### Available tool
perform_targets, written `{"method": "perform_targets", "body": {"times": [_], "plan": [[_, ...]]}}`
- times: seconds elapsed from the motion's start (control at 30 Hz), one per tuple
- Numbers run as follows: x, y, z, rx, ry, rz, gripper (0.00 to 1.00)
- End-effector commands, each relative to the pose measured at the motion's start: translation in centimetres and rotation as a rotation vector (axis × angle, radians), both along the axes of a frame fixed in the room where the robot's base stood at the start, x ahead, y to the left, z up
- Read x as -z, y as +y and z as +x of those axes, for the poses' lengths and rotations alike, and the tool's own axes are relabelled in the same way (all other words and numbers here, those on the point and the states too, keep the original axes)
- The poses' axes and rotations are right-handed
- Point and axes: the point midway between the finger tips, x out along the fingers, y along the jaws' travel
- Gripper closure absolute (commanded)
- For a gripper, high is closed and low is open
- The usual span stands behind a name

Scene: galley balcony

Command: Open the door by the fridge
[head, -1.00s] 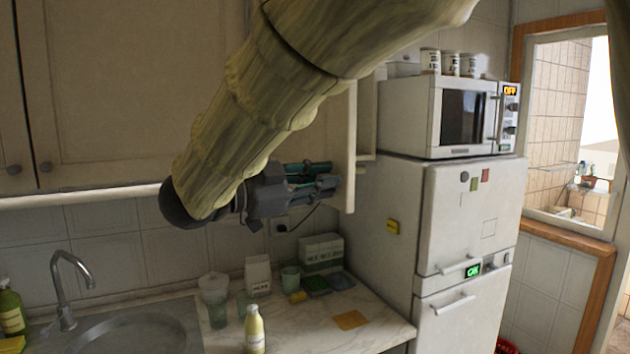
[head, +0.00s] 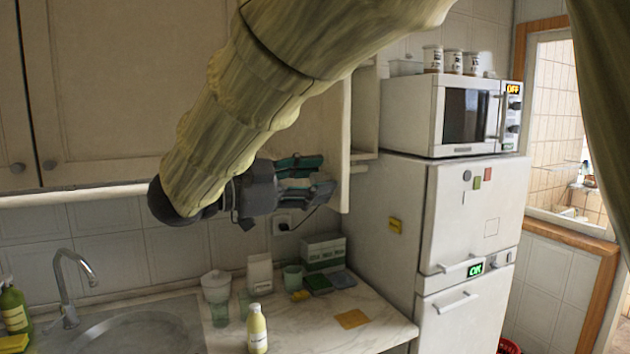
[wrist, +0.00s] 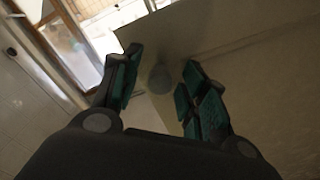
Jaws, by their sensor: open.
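The cupboard door (head: 345,150) beside the fridge (head: 470,215) stands partly open, seen nearly edge-on in the head view, with open shelving showing to its right. My gripper (head: 328,176) is at the lower part of this door, on its left side. In the wrist view my gripper (wrist: 161,60) has its two fingers spread apart. A round grey knob (wrist: 160,78) on the pale door panel (wrist: 245,75) shows between the fingers. I cannot tell whether either finger touches it. The knob is hidden in the head view.
A microwave (head: 465,115) stands on the fridge. Below my arm, the counter (head: 385,322) holds a bottle (head: 257,330), cups and boxes. A closed cupboard (head: 110,90) is at left, above the sink (head: 140,335). A curtain (head: 605,110) hangs at right.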

Motion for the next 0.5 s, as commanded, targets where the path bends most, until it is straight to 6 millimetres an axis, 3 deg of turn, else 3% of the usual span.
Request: {"method": "perform_targets", "body": {"times": [0.27, 0.5], "plan": [[-1.4, 0.0, 0.0, 0.000, -0.001, 0.002, 0.57], [-5.5, 0.0, 0.0, 0.000, -0.008, 0.003, 0.57]]}}
